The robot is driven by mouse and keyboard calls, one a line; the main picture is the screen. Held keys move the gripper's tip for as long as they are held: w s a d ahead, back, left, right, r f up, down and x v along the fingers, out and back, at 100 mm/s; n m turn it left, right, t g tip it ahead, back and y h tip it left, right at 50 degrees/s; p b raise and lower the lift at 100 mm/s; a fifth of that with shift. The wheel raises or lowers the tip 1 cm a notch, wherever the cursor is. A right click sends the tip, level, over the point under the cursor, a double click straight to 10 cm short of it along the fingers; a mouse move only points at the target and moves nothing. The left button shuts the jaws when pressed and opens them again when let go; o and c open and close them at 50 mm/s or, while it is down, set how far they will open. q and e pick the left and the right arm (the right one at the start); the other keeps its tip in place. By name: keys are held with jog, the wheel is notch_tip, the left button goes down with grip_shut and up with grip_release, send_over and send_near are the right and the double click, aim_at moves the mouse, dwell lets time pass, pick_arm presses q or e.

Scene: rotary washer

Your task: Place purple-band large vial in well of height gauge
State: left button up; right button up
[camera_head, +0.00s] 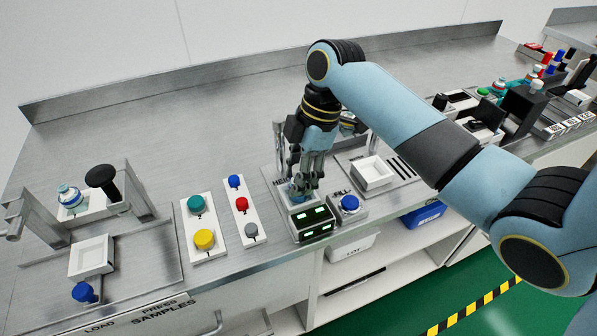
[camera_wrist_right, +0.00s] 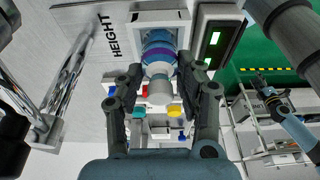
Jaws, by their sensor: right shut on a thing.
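My right gripper (camera_head: 305,172) is low over the height gauge (camera_head: 312,228), the block with lit green displays. It is shut on a large vial whose purple band (camera_wrist_right: 157,55) shows in the right wrist view. The vial has a clear blue body and a pale cap pointing toward the wrist camera. In that view my right gripper (camera_wrist_right: 162,90) has one finger on each side of the cap. The vial's lower end is at the gauge's white block (camera_wrist_right: 165,17); how deep it sits is hidden.
A panel with teal and yellow buttons (camera_head: 204,240) and one with red, blue and grey buttons (camera_head: 240,207) stand left of the gauge. A blue button (camera_head: 350,203) and a white tray (camera_head: 372,173) are to its right. A press (camera_head: 103,178) stands far left.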

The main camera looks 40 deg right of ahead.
jog(key=shift+f, duration=0.1)
jog(key=o, duration=1.2)
jog(key=shift+c, duration=0.2)
jog(key=v, duration=1.2)
jog(key=shift+b, duration=0.35)
jog(key=shift+a, duration=0.1)
